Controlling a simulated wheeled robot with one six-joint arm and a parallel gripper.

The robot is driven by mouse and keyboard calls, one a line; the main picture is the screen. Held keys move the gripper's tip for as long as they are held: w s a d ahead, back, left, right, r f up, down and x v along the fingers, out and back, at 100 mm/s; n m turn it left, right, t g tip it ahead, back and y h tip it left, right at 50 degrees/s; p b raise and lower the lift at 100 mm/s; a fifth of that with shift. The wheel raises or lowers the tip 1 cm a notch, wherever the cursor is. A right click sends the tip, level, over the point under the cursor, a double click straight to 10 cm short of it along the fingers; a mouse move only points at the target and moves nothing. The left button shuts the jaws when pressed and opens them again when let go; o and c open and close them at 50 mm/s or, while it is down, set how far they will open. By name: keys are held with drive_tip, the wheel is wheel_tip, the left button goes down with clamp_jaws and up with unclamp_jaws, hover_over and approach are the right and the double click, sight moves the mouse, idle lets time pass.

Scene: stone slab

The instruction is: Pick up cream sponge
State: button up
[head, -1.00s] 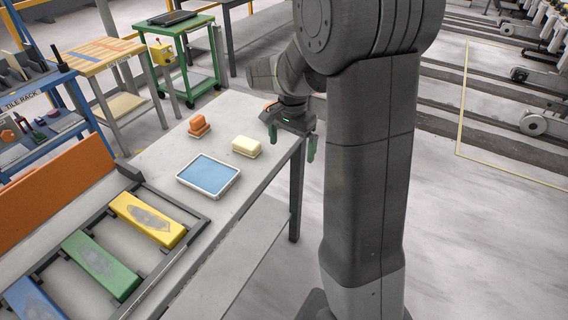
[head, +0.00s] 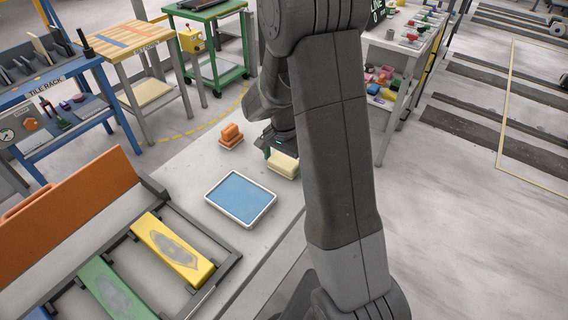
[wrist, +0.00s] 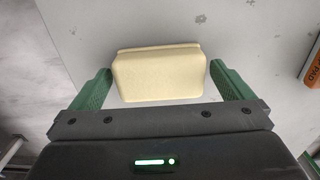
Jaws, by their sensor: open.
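The cream sponge (head: 284,165) is a pale yellow block on the grey stone slab, near its right edge. In the wrist view the cream sponge (wrist: 160,73) lies ahead of and between the green fingertips. My gripper (wrist: 165,85) is open, with one finger at each side of the sponge and a gap at both sides. In the head view my gripper (head: 268,147) hangs at the sponge's far side, partly hidden by my arm. Whether the fingers have come down to the slab is hard to tell.
A rack with yellow (head: 172,248) and green (head: 115,290) bars is at lower left.

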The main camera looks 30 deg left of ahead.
sight(284, 160)
drive_tip(key=shift+f, duration=0.25)
drive_tip(key=c, duration=0.9)
wheel_tip(284, 160, up, 10)
drive_tip(key=shift+r+b, duration=0.1)
drive_tip(key=shift+b, duration=0.3)
